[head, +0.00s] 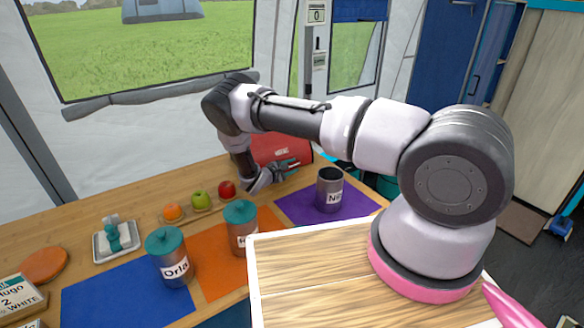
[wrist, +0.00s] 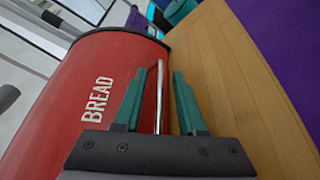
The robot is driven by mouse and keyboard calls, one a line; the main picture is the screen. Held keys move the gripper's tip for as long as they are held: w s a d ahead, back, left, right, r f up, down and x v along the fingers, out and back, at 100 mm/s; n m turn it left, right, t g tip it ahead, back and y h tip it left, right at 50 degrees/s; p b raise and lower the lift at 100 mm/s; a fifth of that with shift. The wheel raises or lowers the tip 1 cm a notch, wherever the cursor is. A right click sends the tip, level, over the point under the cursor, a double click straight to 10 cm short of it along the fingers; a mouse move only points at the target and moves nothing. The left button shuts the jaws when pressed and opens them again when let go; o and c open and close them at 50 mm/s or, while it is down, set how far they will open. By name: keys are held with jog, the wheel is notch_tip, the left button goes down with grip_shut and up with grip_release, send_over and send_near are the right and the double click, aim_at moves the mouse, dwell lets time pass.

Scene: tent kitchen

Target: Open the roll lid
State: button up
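The red bread bin (head: 284,148) with the roll lid stands at the back of the wooden table, partly behind my arm. In the wrist view its red curved lid (wrist: 75,105), lettered BREAD, fills the left side and looks closed. A thin chrome handle (wrist: 159,95) runs along the lid's edge. My gripper (wrist: 159,75) is open, with its teal fingers on either side of the handle. Gaps show between the handle and both fingers. In the head view my gripper (head: 286,168) is in front of the bin.
A grey canister (head: 329,192) stands on a purple mat (head: 290,207) right of my gripper. Two teal-lidded canisters (head: 171,257) (head: 240,228) stand nearer. A red apple (head: 227,188), green apple (head: 200,200) and orange (head: 173,211) lie left. Bare table (wrist: 235,80) lies beside the bin.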

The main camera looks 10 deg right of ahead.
jog(key=shift+c, duration=0.3)
grip_shut()
dwell(1.1)
